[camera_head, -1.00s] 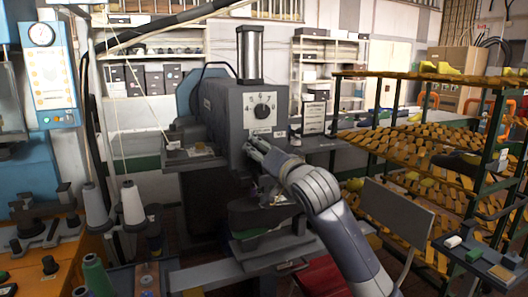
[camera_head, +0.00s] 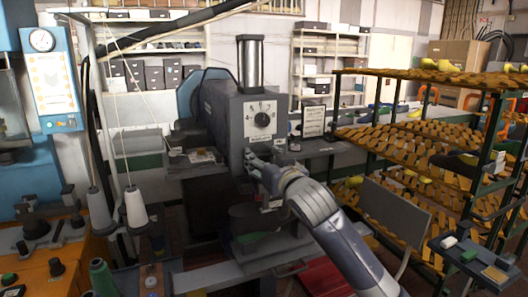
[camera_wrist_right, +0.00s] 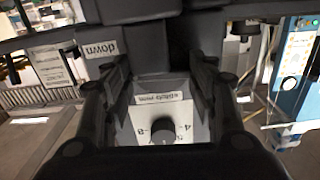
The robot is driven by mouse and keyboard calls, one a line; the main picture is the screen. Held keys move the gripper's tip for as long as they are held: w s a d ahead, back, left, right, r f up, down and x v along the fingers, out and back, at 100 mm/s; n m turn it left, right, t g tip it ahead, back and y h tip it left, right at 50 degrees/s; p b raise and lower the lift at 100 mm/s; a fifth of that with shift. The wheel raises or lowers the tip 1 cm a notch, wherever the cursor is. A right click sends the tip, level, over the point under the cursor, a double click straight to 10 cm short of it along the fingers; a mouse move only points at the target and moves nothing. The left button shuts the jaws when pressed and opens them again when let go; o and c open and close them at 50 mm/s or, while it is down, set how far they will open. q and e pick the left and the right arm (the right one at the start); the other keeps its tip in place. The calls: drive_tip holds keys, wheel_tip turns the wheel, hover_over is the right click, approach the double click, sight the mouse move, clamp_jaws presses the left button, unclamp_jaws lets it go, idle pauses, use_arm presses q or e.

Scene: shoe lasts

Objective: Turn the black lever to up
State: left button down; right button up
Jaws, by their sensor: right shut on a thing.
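The grey machine (camera_head: 222,108) stands in the middle of the head view, with a round black dial (camera_head: 262,119) on its front. My right gripper (camera_head: 250,158) is at the machine's front, just below the dial. In the right wrist view its two dark fingers (camera_wrist_right: 155,75) are on either side of a dark part, which I take for the black lever (camera_wrist_right: 150,45). The gripper is shut on it. In the head view the gripper and arm hide the lever, and its exact angle cannot be told. A "down" label (camera_wrist_right: 101,49) shows beside the fingers in the wrist view. My left gripper is not in view.
A rack (camera_head: 420,137) with several shelves of shoe lasts stands on the right. A grey panel (camera_head: 397,212) stands beside my right arm. Thread cones (camera_head: 136,207) and a blue machine (camera_head: 25,185) are on the left. Shelves with boxes line the back wall.

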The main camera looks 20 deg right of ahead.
drive_tip(key=n+p, duration=0.3)
drive_tip(key=n, duration=0.1)
drive_tip(key=shift+r, duration=0.15)
drive_tip(key=shift+n+p, duration=0.9)
drive_tip(key=shift+n, duration=0.8)
drive_tip(key=o, duration=1.1)
drive_tip(key=shift+f, duration=0.2)
drive_tip(key=shift+c, duration=0.2)
drive_tip(key=s, duration=1.2)
